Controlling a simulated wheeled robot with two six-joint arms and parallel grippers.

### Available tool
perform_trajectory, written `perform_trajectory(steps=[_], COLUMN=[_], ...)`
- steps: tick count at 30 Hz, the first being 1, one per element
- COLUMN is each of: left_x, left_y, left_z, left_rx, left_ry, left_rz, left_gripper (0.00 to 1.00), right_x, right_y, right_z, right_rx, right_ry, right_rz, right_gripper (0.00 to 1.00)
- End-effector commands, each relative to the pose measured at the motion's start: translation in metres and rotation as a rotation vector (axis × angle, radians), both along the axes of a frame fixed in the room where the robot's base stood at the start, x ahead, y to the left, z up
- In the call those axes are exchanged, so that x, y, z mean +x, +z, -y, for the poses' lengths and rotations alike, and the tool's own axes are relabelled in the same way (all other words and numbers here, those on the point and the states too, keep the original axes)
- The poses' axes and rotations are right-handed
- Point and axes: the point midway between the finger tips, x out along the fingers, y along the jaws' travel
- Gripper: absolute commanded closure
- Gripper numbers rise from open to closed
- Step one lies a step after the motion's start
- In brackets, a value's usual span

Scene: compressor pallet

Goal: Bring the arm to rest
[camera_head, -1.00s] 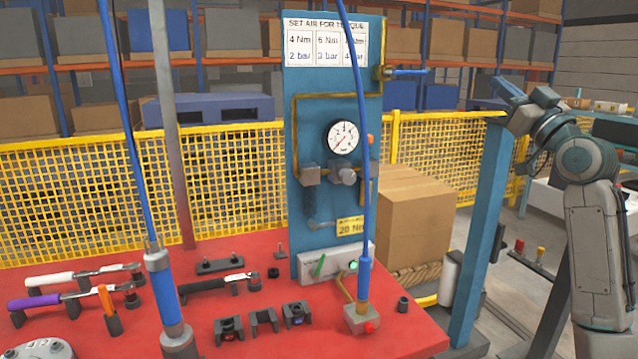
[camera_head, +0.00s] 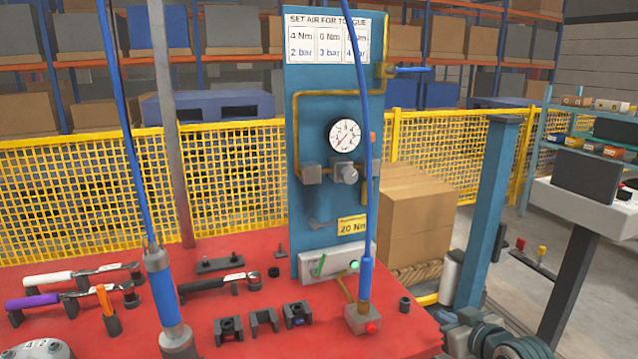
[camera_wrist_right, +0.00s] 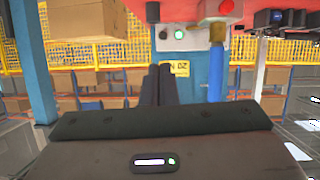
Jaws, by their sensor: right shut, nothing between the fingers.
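My right arm shows only at the bottom right of the head view, as grey rounded links (camera_head: 505,343). It is low, beside the red table's right corner. In the right wrist view my right gripper's two dark fingers (camera_wrist_right: 158,72) lie together, shut with nothing between them. They point toward the blue panel (camera_wrist_right: 192,72), which appears upside down there and stands some way off.
The red table (camera_head: 260,340) carries wrenches, black holders (camera_head: 264,321) and a hanging blue driver (camera_head: 163,290). A blue post (camera_head: 488,210) and a cardboard box (camera_head: 415,220) stand right of the panel. A monitor (camera_head: 587,176) stands at far right.

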Motion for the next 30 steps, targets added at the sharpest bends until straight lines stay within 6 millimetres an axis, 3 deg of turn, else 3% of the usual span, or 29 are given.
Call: perform_trajectory(steps=[1,6,9,12,18,24,28,30], left_x=[0.0,0.0,0.0,0.001,0.001,0.001,0.001,0.002], left_y=[0.0,0.0,0.0,0.001,0.001,0.001,0.001,0.003], left_z=[0.0,-0.002,-0.004,-0.007,-0.011,-0.012,-0.011,-0.01], left_rx=[0.0,0.002,0.005,0.01,0.015,0.016,0.015,0.013], left_ry=[0.0,-0.002,-0.002,-0.004,-0.007,-0.008,-0.007,-0.007], left_rz=[0.0,0.0,0.0,0.0,0.0,0.0,0.001,0.005], left_gripper=[0.41,0.41,0.41,0.41,0.41,0.41,0.41,0.41], right_x=[-0.025,-0.108,-0.162,-0.209,-0.276,-0.328,-0.359,-0.351], right_y=[-0.032,-0.113,-0.149,-0.172,-0.195,-0.205,-0.208,-0.223], right_z=[-0.003,-0.006,-0.004,-0.002,0.003,0.007,0.01,0.012], right_rx=[-0.014,-0.067,-0.099,-0.126,-0.162,-0.192,-0.209,-0.21], right_ry=[-0.013,-0.072,-0.115,-0.154,-0.213,-0.262,-0.292,-0.295], right_rz=[-0.074,-0.3,-0.429,-0.537,-0.683,-0.793,-0.858,-0.862], right_gripper=[1.0,1.0,1.0,1.0,1.0,1.0,1.0,1.0])
